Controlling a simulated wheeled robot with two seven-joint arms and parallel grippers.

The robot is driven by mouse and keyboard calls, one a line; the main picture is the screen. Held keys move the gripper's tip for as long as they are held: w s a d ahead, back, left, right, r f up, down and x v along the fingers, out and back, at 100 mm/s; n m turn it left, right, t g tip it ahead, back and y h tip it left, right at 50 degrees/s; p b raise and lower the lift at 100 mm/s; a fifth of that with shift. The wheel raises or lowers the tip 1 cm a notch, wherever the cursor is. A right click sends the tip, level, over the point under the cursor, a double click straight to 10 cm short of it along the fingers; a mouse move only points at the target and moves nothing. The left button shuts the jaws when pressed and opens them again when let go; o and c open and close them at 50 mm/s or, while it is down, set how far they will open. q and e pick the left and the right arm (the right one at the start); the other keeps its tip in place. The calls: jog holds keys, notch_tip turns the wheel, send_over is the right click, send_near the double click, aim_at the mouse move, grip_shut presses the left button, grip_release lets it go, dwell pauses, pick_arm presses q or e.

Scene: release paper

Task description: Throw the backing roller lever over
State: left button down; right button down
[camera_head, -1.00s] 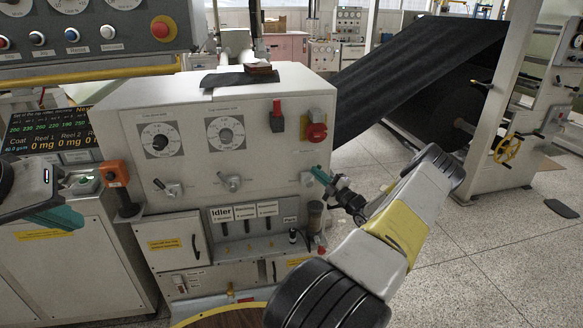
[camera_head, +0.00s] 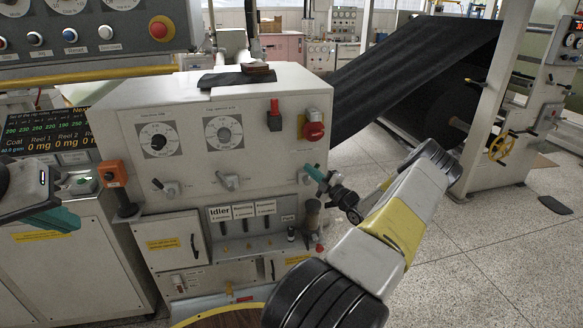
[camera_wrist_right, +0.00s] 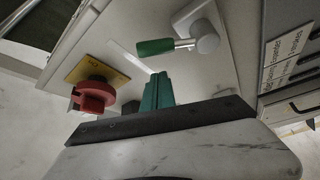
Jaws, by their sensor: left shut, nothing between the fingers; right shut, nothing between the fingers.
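A light grey machine cabinet (camera_head: 200,200) carries several small levers below two dials, a left one (camera_head: 166,187) and a middle one (camera_head: 229,181). In the right wrist view a lever with a green handle (camera_wrist_right: 155,47) and grey round hub (camera_wrist_right: 207,42) sits on the panel. I cannot tell which lever is the backing roller's. My right gripper (camera_head: 314,171) is at the cabinet's right front; its teal fingers (camera_wrist_right: 157,91) are shut and empty, just below the green handle in that view, apparently apart from it. My left gripper (camera_head: 60,219) is shut and empty at the left edge.
A red knob on a yellow plate (camera_head: 314,124) is on the cabinet's upper right; it also shows in the right wrist view (camera_wrist_right: 93,94). Labels, one reading Idler (camera_head: 219,213), sit above a recess (camera_head: 250,246) with small knobs. Floor right of the cabinet is clear.

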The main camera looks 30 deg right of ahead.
jog(key=a+v, duration=0.1)
jog(key=v, duration=0.8)
jog(key=shift+s, duration=0.45)
